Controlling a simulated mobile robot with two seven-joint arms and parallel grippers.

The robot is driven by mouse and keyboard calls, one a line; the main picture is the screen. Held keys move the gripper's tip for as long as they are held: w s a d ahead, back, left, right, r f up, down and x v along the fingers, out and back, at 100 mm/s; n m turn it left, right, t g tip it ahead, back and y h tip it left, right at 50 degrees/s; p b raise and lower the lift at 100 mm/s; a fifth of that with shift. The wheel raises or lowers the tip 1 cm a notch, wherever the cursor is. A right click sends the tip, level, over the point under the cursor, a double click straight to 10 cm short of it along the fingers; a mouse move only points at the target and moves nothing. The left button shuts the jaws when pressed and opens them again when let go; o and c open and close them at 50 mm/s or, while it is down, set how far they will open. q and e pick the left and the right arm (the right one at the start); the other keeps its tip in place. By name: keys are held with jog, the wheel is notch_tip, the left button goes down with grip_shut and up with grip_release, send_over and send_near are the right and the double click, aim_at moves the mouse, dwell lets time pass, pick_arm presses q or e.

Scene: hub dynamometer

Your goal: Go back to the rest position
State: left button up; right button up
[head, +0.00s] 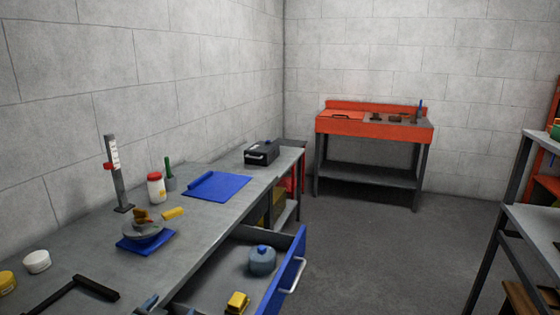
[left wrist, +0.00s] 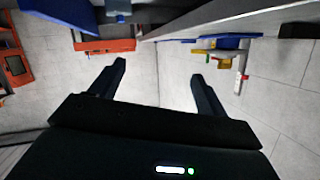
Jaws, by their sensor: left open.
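My left gripper (head: 168,307) shows only as dark fingertips at the bottom edge of the head view, by the bench's front edge and the open drawer. In the left wrist view, my left gripper (left wrist: 158,72) has its two dark fingers spread wide with nothing between them. That view is upside down, with the bench along the top and the walls beyond the fingers. The rest of the left arm is hidden. My right gripper is not in view.
The grey bench (head: 212,222) holds a blue mat (head: 225,188), a height gauge (head: 114,175), a white jar (head: 156,187) and a black L-shaped thing (head: 92,288). The open blue-fronted drawer (head: 285,275) holds a blue-grey lidded pot (head: 262,260). The floor (head: 390,255) beyond is clear.

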pick_arm(q)
jog(key=s+d+f+g+h, duration=0.1)
jog(key=s+d+f, duration=0.2)
jog(key=s, duration=0.6)
jog(key=s+d+f+g, duration=0.1)
jog(key=s+d+f, duration=0.2)
jog(key=s, duration=0.5)
jog(key=s+d+f+n+g+h, duration=0.1)
jog(key=s+d+f+g, duration=0.1)
jog(key=s+d, duration=0.3)
jog(key=s+f, duration=0.1)
jog(key=s, duration=0.3)
jog(key=shift+s+d+f+h, duration=0.15)
jog(key=shift+s+d+h, duration=0.05)
jog(key=shift+s+h, duration=0.15)
dwell(0.6)
